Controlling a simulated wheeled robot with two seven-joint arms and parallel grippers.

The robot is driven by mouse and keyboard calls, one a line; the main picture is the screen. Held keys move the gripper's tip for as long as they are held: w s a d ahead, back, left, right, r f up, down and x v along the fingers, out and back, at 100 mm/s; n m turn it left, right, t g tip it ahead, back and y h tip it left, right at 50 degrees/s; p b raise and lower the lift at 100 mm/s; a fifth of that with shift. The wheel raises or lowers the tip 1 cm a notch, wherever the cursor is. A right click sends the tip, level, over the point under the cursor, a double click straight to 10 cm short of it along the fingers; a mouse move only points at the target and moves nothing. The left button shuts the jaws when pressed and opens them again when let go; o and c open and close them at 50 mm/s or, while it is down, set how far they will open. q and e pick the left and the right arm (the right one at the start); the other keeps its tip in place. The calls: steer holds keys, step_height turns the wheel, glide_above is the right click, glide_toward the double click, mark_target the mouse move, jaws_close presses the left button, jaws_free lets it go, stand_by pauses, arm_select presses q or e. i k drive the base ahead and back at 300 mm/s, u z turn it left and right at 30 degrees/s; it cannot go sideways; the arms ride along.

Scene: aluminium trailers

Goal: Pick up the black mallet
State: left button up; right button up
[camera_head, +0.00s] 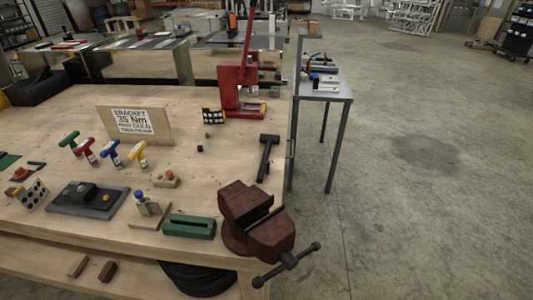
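The black mallet (267,157) lies on the wooden workbench (190,98) near its right edge. Its dark head points to the back and its handle runs toward the front. Nothing touches it. Neither of my grippers shows in the head camera view.
A rust-red vise (247,212) stands at the front right corner, just in front of the mallet. A red press (238,85) stands behind the mallet. A green block (189,226) and several coloured T-handle tools lie to the left. A grey side table (325,88) stands to the right.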

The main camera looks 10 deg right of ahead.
mark_target(266, 138)
steer(key=k, duration=1)
steer(key=z, duration=1.6)
steer(key=i, duration=4.25)
steer(key=u, duration=4.6)
